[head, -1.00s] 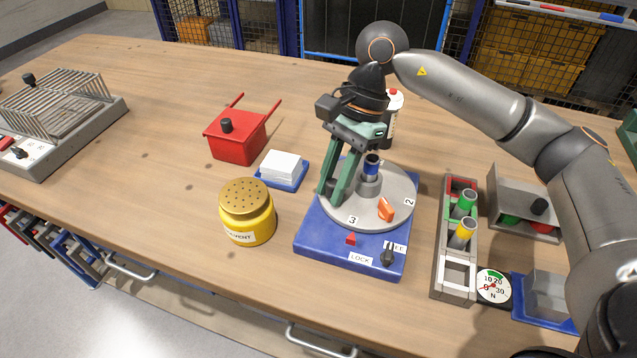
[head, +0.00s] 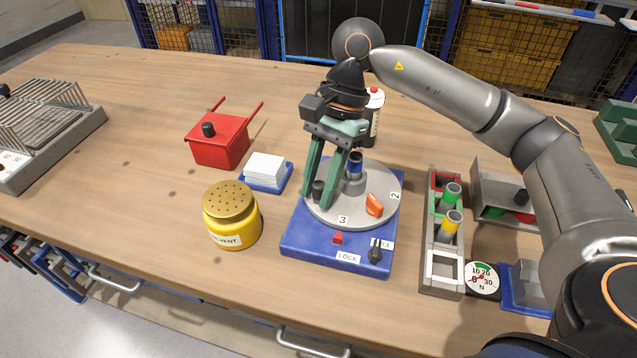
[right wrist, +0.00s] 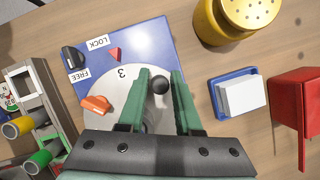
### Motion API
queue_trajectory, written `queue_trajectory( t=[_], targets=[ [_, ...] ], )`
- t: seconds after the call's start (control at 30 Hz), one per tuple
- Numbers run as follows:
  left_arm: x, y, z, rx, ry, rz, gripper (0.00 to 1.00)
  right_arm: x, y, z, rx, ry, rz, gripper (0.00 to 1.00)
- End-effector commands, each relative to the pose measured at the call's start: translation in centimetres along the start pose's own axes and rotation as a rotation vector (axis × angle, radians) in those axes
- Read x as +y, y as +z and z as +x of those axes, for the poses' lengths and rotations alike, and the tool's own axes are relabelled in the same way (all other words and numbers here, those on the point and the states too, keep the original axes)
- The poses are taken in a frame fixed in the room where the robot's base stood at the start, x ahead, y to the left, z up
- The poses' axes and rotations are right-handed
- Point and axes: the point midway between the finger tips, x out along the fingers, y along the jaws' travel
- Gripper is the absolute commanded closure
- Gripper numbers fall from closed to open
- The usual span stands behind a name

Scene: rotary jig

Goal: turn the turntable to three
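The turntable is a grey disc (head: 385,182) on a blue base (head: 300,243). Its "3" label (head: 343,219) is beside the red pointer (head: 338,238), nearly in line with it; the right wrist view shows the same "3" (right wrist: 122,73). The "2" is at the disc's right. A black knob (head: 318,188) stands on the disc's left part. My right gripper (head: 318,199) points down there, its green fingers open on either side of the knob (right wrist: 160,86), with gaps showing. A black lever (head: 375,250) is by the LOCK and FREE labels; its exact setting is unclear. My left gripper is out of view.
An orange piece (head: 374,205) and a blue-banded cylinder in a grey holder (head: 355,182) stand on the disc. A yellow solvent jar (head: 232,215) and blue tray with white block (head: 265,170) are left. A tube rack (head: 440,270) and dial (head: 482,279) are right.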

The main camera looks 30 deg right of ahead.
Motion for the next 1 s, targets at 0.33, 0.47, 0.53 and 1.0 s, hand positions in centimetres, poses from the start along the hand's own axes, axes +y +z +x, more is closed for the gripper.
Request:
queue_trajectory(
  t=[0.33, 0.47, 0.53, 1.0],
  targets=[
    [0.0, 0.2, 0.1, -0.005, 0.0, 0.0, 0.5, 0.0, 0.0, 0.1, 0.001, 0.001, 0.001, 0.44],
    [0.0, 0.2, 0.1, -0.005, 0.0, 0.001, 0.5, 0.0, 0.0, -0.1, 0.001, 0.0, 0.001, 0.44],
    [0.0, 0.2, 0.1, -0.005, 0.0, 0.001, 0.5, -0.1, 0.0, -0.7, 0.002, -0.001, 0.001, 0.44],
    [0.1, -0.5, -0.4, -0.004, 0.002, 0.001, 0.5, -0.1, 0.1, -10.0, 0.001, -0.002, 0.0, 0.44]
  ],
)
